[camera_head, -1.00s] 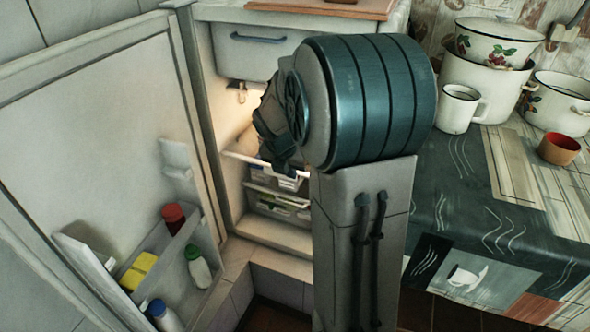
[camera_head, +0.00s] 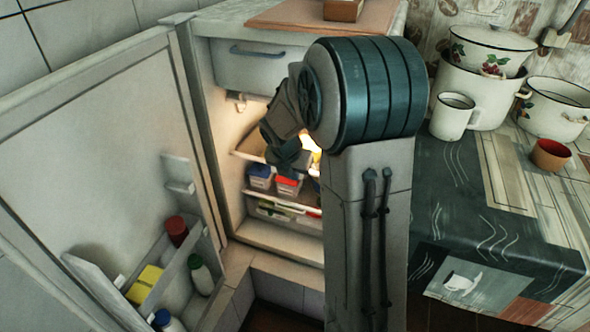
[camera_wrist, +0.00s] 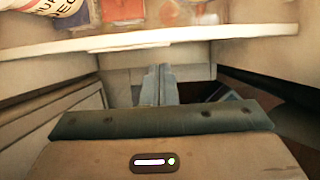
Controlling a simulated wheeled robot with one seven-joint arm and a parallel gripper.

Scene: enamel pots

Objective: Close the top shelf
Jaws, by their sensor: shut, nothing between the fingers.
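The white fridge stands open, with its interior lit. The upper shelf (camera_head: 247,146) shows its left part and pale front edge; my arm hides the rest. Below it, small tubs with blue and red lids stand on a lower shelf (camera_head: 300,200). In the wrist view, my gripper (camera_wrist: 158,72) is shut and empty, pointing into the fridge between its side walls. A white shelf edge (camera_wrist: 160,39) runs across above the fingers, with printed tubs on it. I cannot tell which shelf this is, or whether the fingers touch anything. In the head view, my fingers are hidden.
The fridge door (camera_head: 110,135) is swung wide to the left, its door rack (camera_head: 165,270) holding bottles and a yellow pack. A closed freezer compartment (camera_head: 260,65) is above. At right, a counter (camera_head: 450,190) carries enamel pots (camera_head: 480,90), a white mug (camera_head: 453,118) and a red cup (camera_head: 550,154).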

